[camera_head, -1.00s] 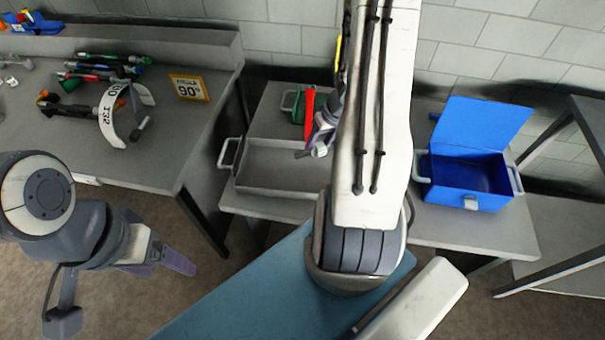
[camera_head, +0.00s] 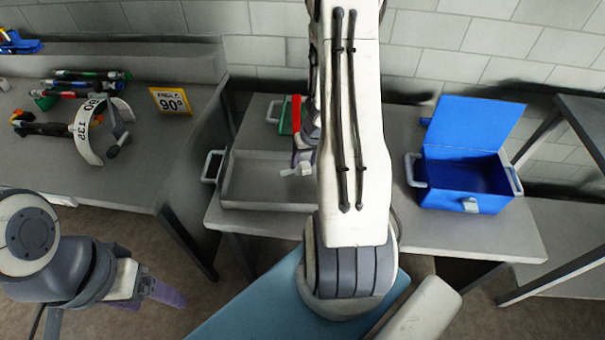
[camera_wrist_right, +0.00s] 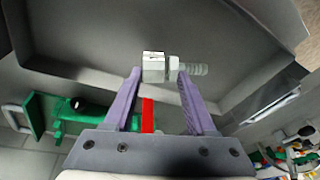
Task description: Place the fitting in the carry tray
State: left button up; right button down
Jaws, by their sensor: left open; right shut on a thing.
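The fitting (camera_wrist_right: 155,67), a pale hex-bodied piece with a ribbed barb, is between the fingertips of my right gripper (camera_wrist_right: 160,75). The right gripper is shut on it. In the head view the fitting (camera_head: 298,169) shows small beside my right arm, over the grey carry tray (camera_head: 262,207). In the right wrist view the tray's floor and walls (camera_wrist_right: 110,45) lie beyond the fitting; I cannot tell whether the fitting touches the tray. My right arm hides the tray's right part. My left gripper (camera_head: 165,293) is open and empty, low at the left, away from the tray.
A green device with a red handle (camera_head: 296,115) stands behind the tray. An open blue box (camera_head: 465,185) is on the table to the right. The left bench holds a white curved gauge (camera_head: 85,140), several tools and a 90° sign (camera_head: 170,100).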

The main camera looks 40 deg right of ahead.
aim_at(305, 166)
jog(key=shift+s+b+x, duration=0.15)
jog(key=shift+b+x, duration=0.85)
jog(key=shift+s+b+x, duration=0.2)
jog(key=shift+b+x, duration=0.8)
jog(key=shift+x, duration=0.05)
jog(key=shift+f, duration=0.2)
jog(key=shift+c, duration=1.1)
grip_release()
jog(key=shift+r, duration=0.15)
